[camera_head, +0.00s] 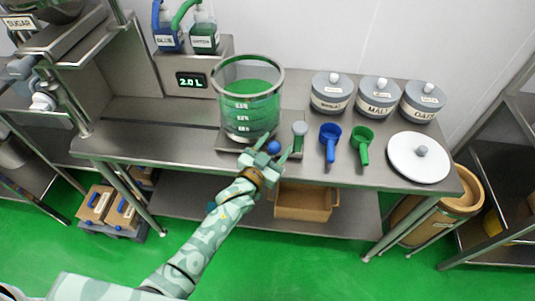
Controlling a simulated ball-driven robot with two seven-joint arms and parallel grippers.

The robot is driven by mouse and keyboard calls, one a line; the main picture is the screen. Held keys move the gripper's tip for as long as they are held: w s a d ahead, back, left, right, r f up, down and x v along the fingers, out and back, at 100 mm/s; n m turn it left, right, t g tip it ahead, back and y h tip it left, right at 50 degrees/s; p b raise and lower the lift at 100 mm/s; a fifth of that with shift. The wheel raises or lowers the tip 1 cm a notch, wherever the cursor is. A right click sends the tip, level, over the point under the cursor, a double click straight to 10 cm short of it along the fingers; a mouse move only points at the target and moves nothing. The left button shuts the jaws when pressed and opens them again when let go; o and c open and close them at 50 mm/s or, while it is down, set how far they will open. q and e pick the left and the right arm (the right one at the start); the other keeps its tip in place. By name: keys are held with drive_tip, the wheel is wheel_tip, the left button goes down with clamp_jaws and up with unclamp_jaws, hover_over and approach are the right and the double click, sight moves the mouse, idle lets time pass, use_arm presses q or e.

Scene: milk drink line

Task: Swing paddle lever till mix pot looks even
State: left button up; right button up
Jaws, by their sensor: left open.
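The mix pot (247,100) is a clear vessel with a metal rim and white level marks, standing on a metal base at the back of the bench. Its green contents look uniform from here. A blue ball knob (273,147), seemingly the paddle lever's end, sits in front of the pot's base. My left gripper (275,146) is open, with its fingers spread on either side of the knob. I cannot tell whether they touch it. The rest of the lever and the paddle are not clear to see. My right gripper is not in view.
A grey-headed scoop (299,129), a blue scoop (330,136) and a green scoop (362,138) lie right of the pot. Lidded canisters (378,98) stand behind them. A round white lid (419,158) is at right. A display (191,80) reads 2.0 L.

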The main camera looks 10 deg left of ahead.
use_arm(q)
drive_tip(key=p+v, duration=0.2)
drive_tip(key=v, duration=1.4)
